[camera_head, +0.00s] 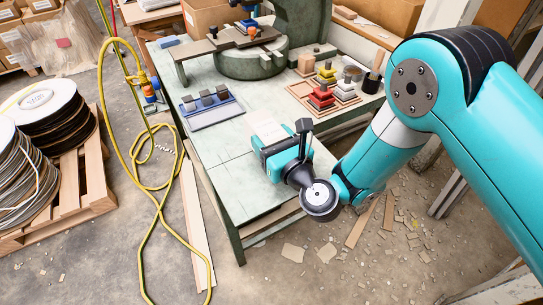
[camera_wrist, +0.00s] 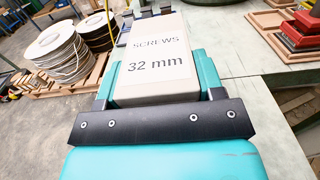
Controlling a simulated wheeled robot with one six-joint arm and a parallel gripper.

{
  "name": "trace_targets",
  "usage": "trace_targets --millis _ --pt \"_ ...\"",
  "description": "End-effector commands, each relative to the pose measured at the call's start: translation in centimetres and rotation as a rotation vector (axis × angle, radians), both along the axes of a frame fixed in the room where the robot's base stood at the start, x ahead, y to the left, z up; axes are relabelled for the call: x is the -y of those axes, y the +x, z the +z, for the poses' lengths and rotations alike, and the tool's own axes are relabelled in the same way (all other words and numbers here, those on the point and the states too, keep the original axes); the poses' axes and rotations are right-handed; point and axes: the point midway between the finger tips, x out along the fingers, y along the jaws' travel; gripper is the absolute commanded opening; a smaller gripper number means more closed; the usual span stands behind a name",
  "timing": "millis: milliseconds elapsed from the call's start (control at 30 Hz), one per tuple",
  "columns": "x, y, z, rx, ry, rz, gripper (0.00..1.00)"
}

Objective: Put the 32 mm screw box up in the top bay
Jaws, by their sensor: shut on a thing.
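My gripper (camera_head: 276,148) is shut on the 32 mm screw box (camera_head: 266,129) over the near end of the green workbench. In the wrist view the box (camera_wrist: 157,63) shows a pale face that reads "SCREWS 32 mm", between the teal fingers of my gripper (camera_wrist: 157,82). In the head view only the pale far end of the box shows past my gripper. I cannot tell whether the box touches the bench top. No top bay can be made out in either view.
The workbench (camera_head: 238,185) holds a blue tray (camera_head: 212,110) with dark blocks, a fly press base (camera_head: 250,62), and a wooden tray (camera_head: 300,96) with red, yellow and grey stacked pieces. A yellow hose (camera_head: 157,212) and cable spools (camera_head: 50,105) lie at left.

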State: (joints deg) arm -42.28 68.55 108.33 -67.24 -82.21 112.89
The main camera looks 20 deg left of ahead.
Motion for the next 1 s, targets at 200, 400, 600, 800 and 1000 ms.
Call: trace_targets --millis 200,400,600,800,1000 --pt "0.0 0.0 -3.5 0.000 0.001 -0.001 0.24" --pt "0.0 0.0 -3.2 0.000 0.001 -0.001 0.24" --pt "0.0 0.0 -3.7 0.000 0.001 -0.001 0.24" --pt "0.0 0.0 -3.7 -0.001 0.000 0.000 0.87" --pt "0.0 0.0 -3.7 -0.001 0.000 0.000 0.87"
